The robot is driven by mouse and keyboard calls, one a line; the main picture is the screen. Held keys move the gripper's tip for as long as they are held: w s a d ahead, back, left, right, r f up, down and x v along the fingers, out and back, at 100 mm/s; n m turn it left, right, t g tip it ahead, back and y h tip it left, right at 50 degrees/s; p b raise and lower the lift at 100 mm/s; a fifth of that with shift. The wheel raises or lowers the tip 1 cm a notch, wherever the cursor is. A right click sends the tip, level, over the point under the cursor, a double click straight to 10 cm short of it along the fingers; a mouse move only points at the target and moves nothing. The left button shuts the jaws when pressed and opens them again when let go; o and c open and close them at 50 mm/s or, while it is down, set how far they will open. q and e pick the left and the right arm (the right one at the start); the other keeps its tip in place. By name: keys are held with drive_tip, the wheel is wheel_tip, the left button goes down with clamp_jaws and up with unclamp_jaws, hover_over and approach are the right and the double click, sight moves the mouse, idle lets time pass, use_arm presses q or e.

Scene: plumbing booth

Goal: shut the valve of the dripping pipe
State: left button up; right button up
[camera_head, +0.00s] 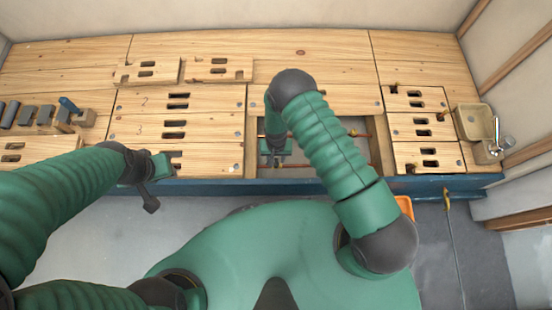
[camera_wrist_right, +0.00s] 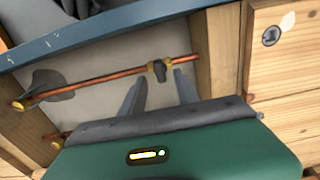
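A copper pipe (camera_wrist_right: 100,80) with a small dark valve (camera_wrist_right: 158,70) on a brass fitting runs through an open bay in the wooden deck. Part of a second pipe (camera_wrist_right: 58,140) shows at the lower left. My right gripper (camera_wrist_right: 160,78) is open, its two fingers apart and pointing at the valve, which appears between or just beyond the tips. I cannot tell whether they touch it. In the head view my right gripper (camera_head: 275,150) is inside the bay, partly hidden by my arm. My left gripper (camera_head: 152,185) is by the deck's front edge; its fingers are unclear. No drip is distinguishable.
Wooden panels (camera_head: 175,128) with slots surround the bay, whose wooden side wall (camera_wrist_right: 222,55) is close to the right finger. A blue front beam (camera_head: 220,187) edges the deck. A basin with a tap (camera_head: 474,122) is at the right. An orange item (camera_head: 404,207) is below the deck.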

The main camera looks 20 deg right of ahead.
wheel_tip(320, 180, up, 13)
drive_tip(key=p, duration=0.4)
drive_tip(key=shift+p, duration=0.4)
